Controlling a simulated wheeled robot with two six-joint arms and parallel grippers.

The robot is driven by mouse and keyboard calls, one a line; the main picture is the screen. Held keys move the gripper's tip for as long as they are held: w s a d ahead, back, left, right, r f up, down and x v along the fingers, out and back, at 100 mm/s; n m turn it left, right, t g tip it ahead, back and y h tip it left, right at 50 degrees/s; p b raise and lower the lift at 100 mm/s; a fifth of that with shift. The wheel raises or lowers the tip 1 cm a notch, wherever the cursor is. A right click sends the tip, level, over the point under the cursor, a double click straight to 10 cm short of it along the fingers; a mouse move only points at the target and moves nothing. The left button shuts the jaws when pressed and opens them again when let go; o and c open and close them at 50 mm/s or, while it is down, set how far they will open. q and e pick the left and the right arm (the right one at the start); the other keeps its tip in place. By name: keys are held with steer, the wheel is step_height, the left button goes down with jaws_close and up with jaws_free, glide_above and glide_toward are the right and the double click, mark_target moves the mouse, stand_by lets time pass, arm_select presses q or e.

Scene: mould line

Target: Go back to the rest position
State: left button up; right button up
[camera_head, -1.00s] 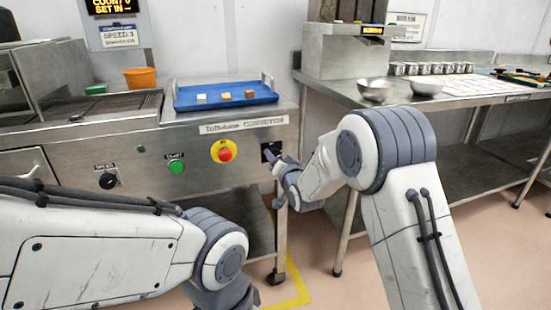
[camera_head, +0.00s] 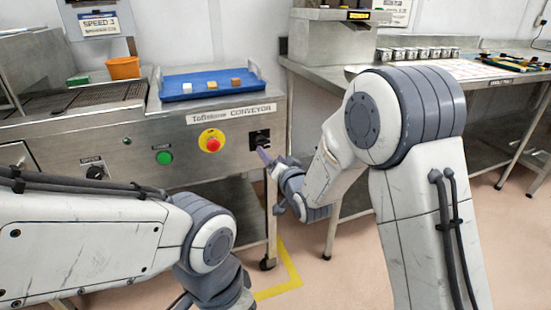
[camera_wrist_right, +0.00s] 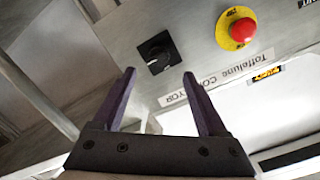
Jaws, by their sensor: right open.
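My right gripper (camera_head: 268,160) is in front of the conveyor's steel front panel, close to the black rotary switch (camera_head: 260,137) at the panel's right end. In the right wrist view its two dark purple fingers (camera_wrist_right: 160,98) stand apart with nothing between them. The switch (camera_wrist_right: 158,50) shows there just beyond the fingers, and I see no contact. The red emergency button on its yellow base (camera_wrist_right: 238,30) is to the right of it. My left arm (camera_head: 110,235) comes in from the left, but its gripper is out of view.
A blue tray (camera_head: 172,90) with several small blocks lies on the conveyor. A green button (camera_head: 164,157) and a black knob (camera_head: 95,172) are on the panel. A steel table (camera_head: 440,75) with tins stands at the right. Floor shows between the conveyor and the table.

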steer(key=shift+v, duration=1)
steer(key=s+a+f+n+g, duration=0.1)
steer(key=s+f+n+g, duration=0.15)
steer(key=s, duration=0.35)
steer(key=s+a+f+n+g+h, duration=0.1)
steer(key=s+a+g, duration=0.1)
steer(key=s+g, duration=0.3)
steer(key=s+a+f+n+g, duration=0.1)
steer(key=s+n+g, duration=0.1)
steer(key=s, duration=0.6)
steer(key=s+d+n+g+h, duration=0.2)
steer(key=s+g, duration=0.1)
steer(key=s, duration=0.6)
steer(key=s+d+n+g+h, duration=0.1)
steer(key=s+d+n+g, duration=0.2)
steer(key=s, duration=0.6)
step_height(320, 180, up, 29)
steer(key=s+p, duration=0.1)
steer(key=p, duration=2.8)
steer(key=shift+s+d+p, duration=0.3)
steer(key=shift+d, duration=0.05)
